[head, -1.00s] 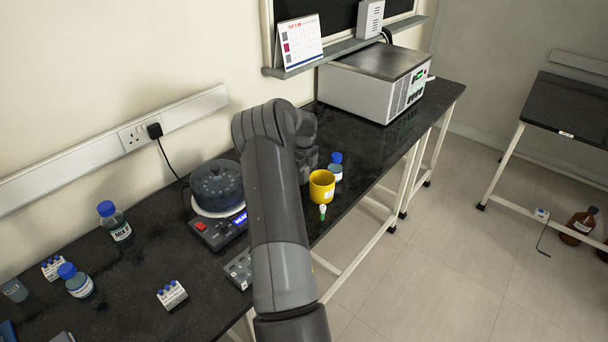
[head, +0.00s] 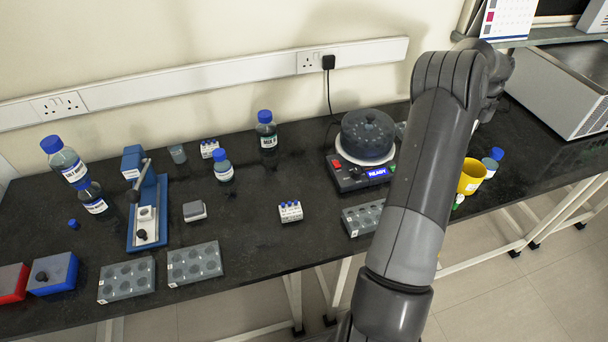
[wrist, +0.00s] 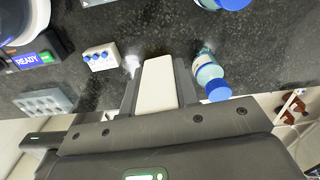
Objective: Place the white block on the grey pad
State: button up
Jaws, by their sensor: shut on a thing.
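A plain white block (wrist: 157,88) is between the fingers of my gripper (wrist: 157,75) in the wrist view, with dark bench below it. My gripper is shut on it. In the head view my arm reaches to the upper right, and its own links hide the block and fingertips. A small grey square item (head: 194,210), which looks like the grey pad, lies on the bench left of centre in the head view. My gripper is far to the right of it.
The black bench (head: 255,225) carries a blue-based press (head: 148,215), grey well racks (head: 195,263), a centrifuge-like device (head: 367,140), a yellow cup (head: 471,177) and several blue-capped bottles (head: 266,132). A small capped rack (head: 290,211) stands right of the grey item, with clear bench between.

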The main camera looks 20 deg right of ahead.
notch_tip(320, 180, up, 8)
jog(key=shift+r, duration=0.1)
jog(key=shift+w+a+r, duration=0.15)
jog(key=shift+w+a, duration=0.25)
jog(key=shift+a, duration=0.1)
jog(key=w+a+n, duration=0.2)
jog(key=w+a, duration=0.3)
jog(key=a, duration=0.4)
jog(key=w+a+n, duration=0.1)
jog(key=w+a, duration=0.4)
jog(key=a, duration=0.3)
jog(key=n, duration=0.9)
send_over(192, 206)
jog(key=f, duration=1.2)
jog(key=shift+s+d, duration=0.1)
jog(key=shift+d, duration=0.25)
jog(key=shift+a+f, duration=0.3)
jog(key=shift+f, duration=1.8)
